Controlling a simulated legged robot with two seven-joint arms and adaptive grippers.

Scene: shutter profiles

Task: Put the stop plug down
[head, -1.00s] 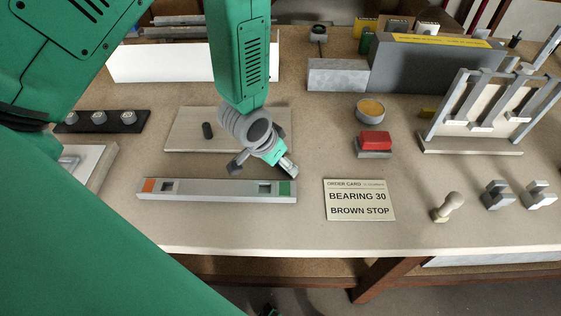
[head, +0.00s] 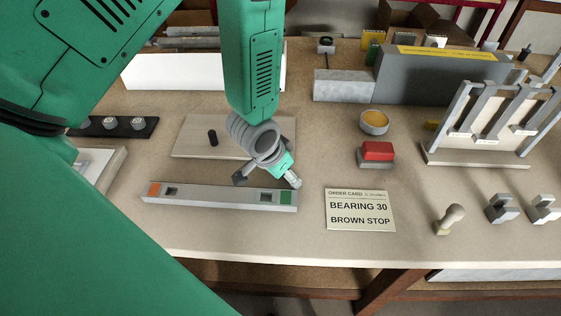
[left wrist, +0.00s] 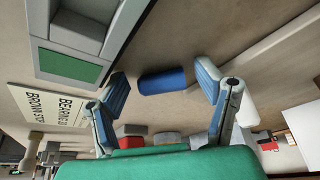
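My left gripper (head: 266,180) is low over the bench behind the green-ended side of the grey profile (head: 220,197). In the left wrist view its two blue-padded fingers (left wrist: 162,88) are apart. A short blue cylindrical plug (left wrist: 162,80) lies between them, with a gap on both sides. I cannot tell whether it touches the bench. The gripper hides it in the head view. The order card (head: 360,211) reads "BEARING 30, BROWN STOP". A dark plug (head: 212,138) stands on the pale board (head: 188,148). My right gripper is not in view.
A red block (head: 376,150) on a grey base and a round amber-topped dish (head: 374,122) are to the right. A slotted rack (head: 475,157), a stamp (head: 450,218) and grey clips (head: 502,208) stand farther right. A black rack (head: 120,128) is at left. Bench is clear around the card.

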